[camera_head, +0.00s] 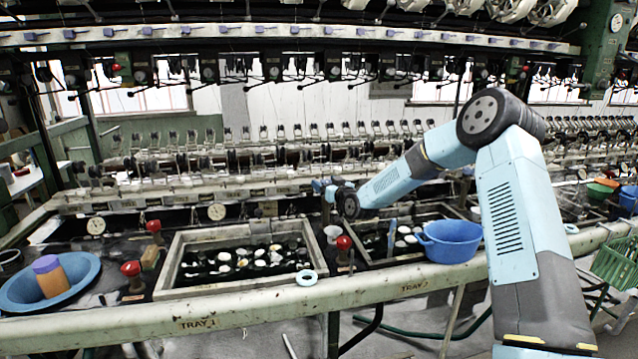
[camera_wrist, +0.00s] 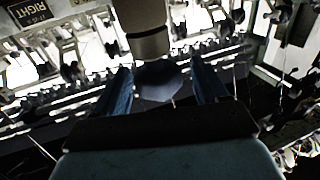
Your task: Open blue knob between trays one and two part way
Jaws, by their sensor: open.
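A blue-grey faceted knob (camera_wrist: 158,82) shows between the two blue fingers of my gripper (camera_wrist: 163,88) in the wrist view, with a dark gap on each side. A pale stem with a grey collar joins it at the top of that view. The gripper is open around the knob; whether either finger touches it I cannot tell. In the head view my gripper (camera_head: 322,187) is over the gap between tray one (camera_head: 165,272) and tray two (camera_head: 368,255), at the back. My wrist partly hides the knob there, and its blue blends with the fingers.
Red knobs stand at the front of the gap (camera_head: 343,243) and left of tray one (camera_head: 131,268). A blue bowl (camera_head: 450,243) sits at tray two's right edge. Reeling machinery (camera_head: 240,160) runs close behind my gripper.

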